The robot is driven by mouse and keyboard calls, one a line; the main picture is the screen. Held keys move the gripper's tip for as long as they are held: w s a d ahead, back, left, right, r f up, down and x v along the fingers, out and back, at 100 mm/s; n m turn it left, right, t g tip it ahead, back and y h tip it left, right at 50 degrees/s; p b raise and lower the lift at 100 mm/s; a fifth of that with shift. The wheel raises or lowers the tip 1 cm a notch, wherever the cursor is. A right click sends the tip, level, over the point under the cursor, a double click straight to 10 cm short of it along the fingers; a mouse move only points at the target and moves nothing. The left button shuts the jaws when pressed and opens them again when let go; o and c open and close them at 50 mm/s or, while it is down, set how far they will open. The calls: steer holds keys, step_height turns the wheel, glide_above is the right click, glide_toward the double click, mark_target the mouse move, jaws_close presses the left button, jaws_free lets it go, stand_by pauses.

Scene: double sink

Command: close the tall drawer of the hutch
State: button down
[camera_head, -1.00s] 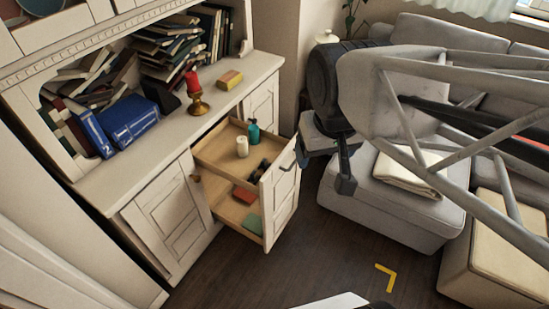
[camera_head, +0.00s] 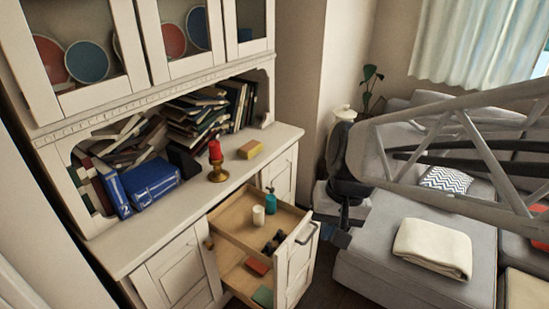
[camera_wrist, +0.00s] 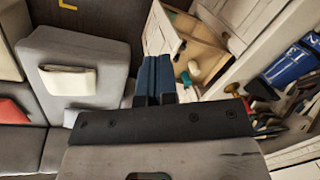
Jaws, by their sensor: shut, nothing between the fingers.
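The white hutch (camera_head: 150,238) stands at the left. Its tall drawer (camera_head: 300,262) is pulled out, with a metal handle (camera_head: 308,232) on its front. Inside are two wooden levels holding a white candle (camera_head: 258,215), a teal bottle (camera_head: 270,201), dark items, an orange block and a green block. My gripper (camera_head: 338,238) is just right of the drawer front in the head view, outside the drawer. In the wrist view my gripper (camera_wrist: 155,62) has its blue-grey fingers together, empty, overlapping the drawer front (camera_wrist: 160,32) in the picture. Whether they touch it is unclear.
On the hutch top are a red candle in a brass holder (camera_head: 216,160), a yellow sponge-like block (camera_head: 249,149) and blue books (camera_head: 150,184). A grey sofa (camera_head: 390,262) with a folded cream blanket (camera_head: 433,248) stands close at the right. Little floor shows between.

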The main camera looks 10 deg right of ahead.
mark_target(311, 226)
steer(key=w+d+f+m+y, duration=0.3)
steer(key=w+f+m+y, duration=0.3)
steer(key=w+f, duration=0.35)
steer(key=w+d+f+m+y, duration=0.3)
steer(key=w+f+m+y, duration=0.2)
steer(key=w+f, duration=0.45)
steer(key=w+d+f+m+t, duration=0.3)
steer(key=d+f+m+t, duration=0.3)
steer(key=f, duration=0.6)
steer(key=w+d+f+m+t, duration=0.4)
steer(key=d+f+m+t, duration=0.2)
steer(key=d+f, duration=0.4)
steer(key=shift+d+f+m+t, duration=0.15)
steer(key=shift+f+m+t, duration=0.15)
steer(key=shift+f+m, duration=0.6)
steer(key=shift+f+x, duration=0.1)
steer(key=shift+x, duration=3.4)
steer(key=shift+f+x, duration=0.15)
steer(key=shift+x, duration=3.35)
steer(key=shift+w, duration=0.15)
steer(key=x, duration=2.2)
steer(key=f+x, duration=0.1)
steer(key=x, duration=1.1)
steer(key=shift+w+d, duration=0.15)
